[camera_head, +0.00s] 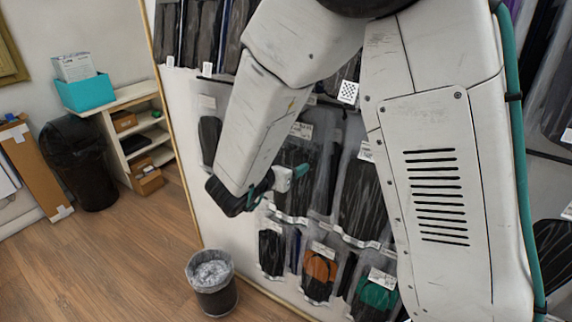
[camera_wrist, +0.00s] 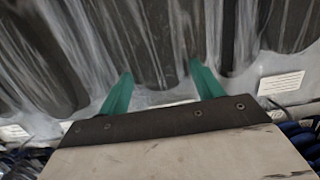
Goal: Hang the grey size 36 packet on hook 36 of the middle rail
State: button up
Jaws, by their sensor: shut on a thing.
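My gripper (camera_head: 276,186) is in front of the packet wall in the head view, its teal fingers showing below my forearm. In the wrist view my gripper (camera_wrist: 160,75) is shut on the grey packet (camera_wrist: 150,40), a clear plastic bag with dark grey insole shapes that fills the view beyond the fingers. Its size print cannot be read, and where its outline ends against the hanging packets cannot be told. The middle rail and hook 36 cannot be made out; my arm and the packets cover much of the wall.
Packets with orange (camera_head: 320,268) and green (camera_head: 375,296) insoles hang low on the wall. A dark packet (camera_head: 210,138) hangs left of my forearm. A waste bin (camera_head: 212,284) stands on the floor below. A low shelf (camera_head: 135,135) is at the left; open floor lies between.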

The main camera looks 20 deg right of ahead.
dwell(0.3)
jog(key=o, duration=1.3)
jog(key=shift+o, duration=0.2)
